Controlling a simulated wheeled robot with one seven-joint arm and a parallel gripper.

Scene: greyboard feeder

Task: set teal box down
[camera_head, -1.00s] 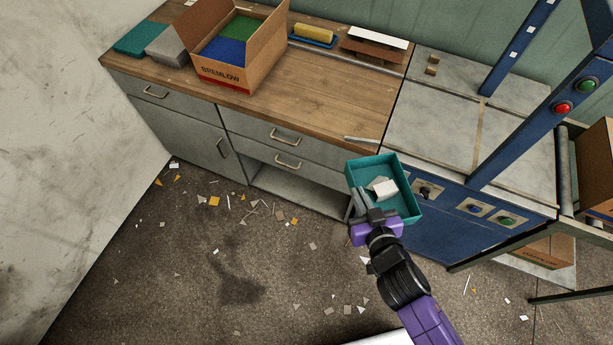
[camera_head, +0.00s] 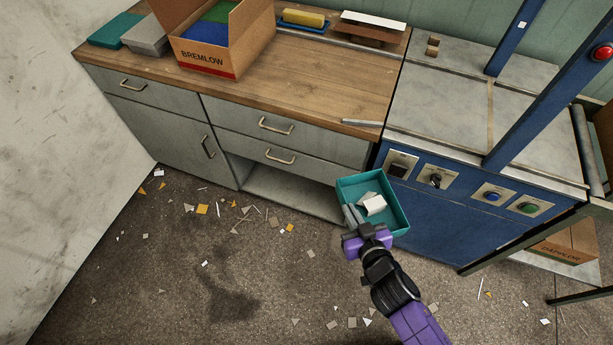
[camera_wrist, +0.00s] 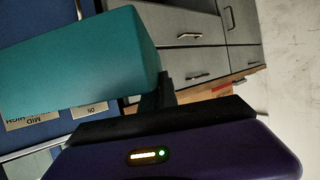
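The teal box (camera_head: 398,212) is an open-topped tray with a white block (camera_head: 374,205) and other small pale and grey pieces inside. It hangs in the air in front of the bench and the blue machine, above the floor. My gripper (camera_head: 356,226) is at the box's near left wall and appears shut on it. In the wrist view the teal box (camera_wrist: 80,60) fills the upper left beside my gripper (camera_wrist: 165,100). The fingertips are partly hidden by the box.
A wooden bench top (camera_head: 290,85) has free room in its middle and front. An open BREMLOW carton (camera_head: 205,57), a grey block (camera_head: 148,38) and a yellow block (camera_head: 303,18) stand towards the back. A grey bar (camera_head: 362,123) lies at the front right edge. The blue machine (camera_head: 440,225) stands right.

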